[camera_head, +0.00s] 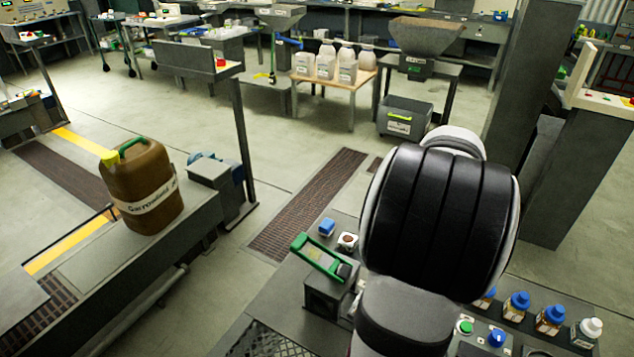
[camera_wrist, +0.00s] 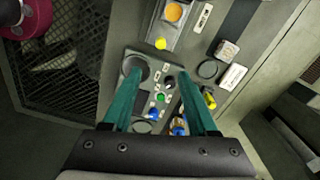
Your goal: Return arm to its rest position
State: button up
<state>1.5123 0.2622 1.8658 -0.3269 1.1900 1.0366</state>
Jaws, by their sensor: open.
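My gripper (camera_wrist: 160,112) shows in the wrist view with two teal fingers spread apart. It is open and nothing is between the fingers. It hangs above a grey control panel (camera_wrist: 125,60) that carries a green button (camera_wrist: 160,98), a blue knob and a yellow button (camera_wrist: 161,44). In the head view my arm's dark rounded links fill the right centre and hide part of the bench; my gripper is not visible there.
A brown jerrycan (camera_head: 145,190) stands on a grey bench at left. A green-handled device (camera_head: 320,258) sits left of my arm. Small bottles with blue and white caps (camera_head: 550,318) line the bench at lower right. A dark pillar (camera_head: 530,80) rises behind. Open floor lies between the benches.

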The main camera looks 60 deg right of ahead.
jog(key=w+a+r+n, duration=0.2)
jog(key=w+a+n, duration=0.55)
jog(key=a, duration=0.25)
jog(key=w+a+r+n, duration=0.2)
jog(key=w+a+n, duration=0.4)
jog(key=w+a, duration=0.35)
jog(key=s+a+n+y, duration=0.1)
jog(key=s+a+n, duration=0.2)
jog(key=a+n, duration=0.4)
jog(key=s+a+f+n, duration=0.1)
jog(key=s+a+n, duration=0.2)
jog(key=a+n, duration=0.4)
jog(key=a, duration=0.6)
jog(key=shift+s+f+y, duration=0.15)
jog(key=shift+f+y, duration=0.15)
jog(key=shift+y, duration=0.1)
